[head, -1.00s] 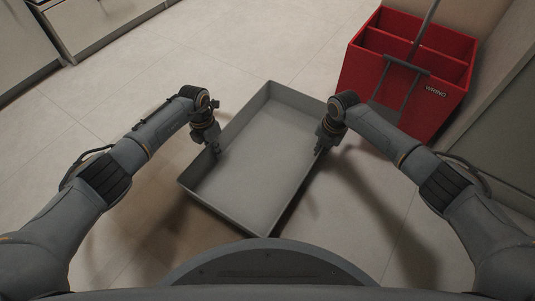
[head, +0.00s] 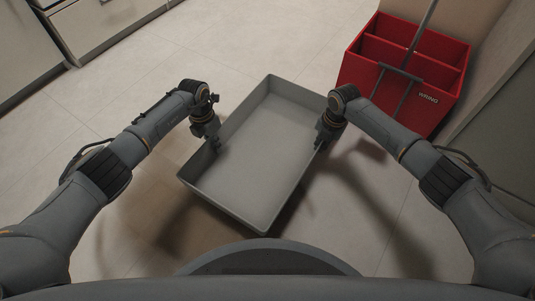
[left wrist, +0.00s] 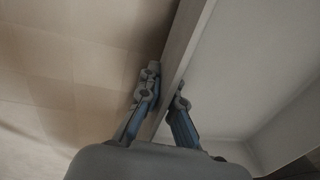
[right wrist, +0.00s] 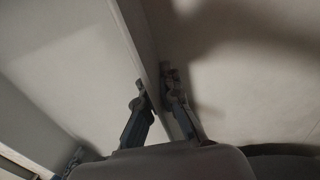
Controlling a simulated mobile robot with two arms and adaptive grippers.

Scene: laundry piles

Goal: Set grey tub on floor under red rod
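The grey tub (head: 262,158) is a wide, shallow, empty rectangular tray, set diagonally in front of me in the head view. It appears raised off the floor, with shadows below it. My left gripper (head: 217,147) is shut on its left wall, one finger on each side of the wall (left wrist: 186,45) in the left wrist view. My right gripper (head: 320,145) is shut on the opposite wall, with fingers either side of the wall (right wrist: 140,45) in the right wrist view. I see no red rod in any view.
A red divided bucket (head: 400,75) marked WRING, with a grey handle, stands at the upper right, close beyond the right arm. Cabinets (head: 105,25) line the upper left, and a wall or panel (head: 500,120) runs along the right. Tiled floor (head: 225,50) is clear beyond the tub.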

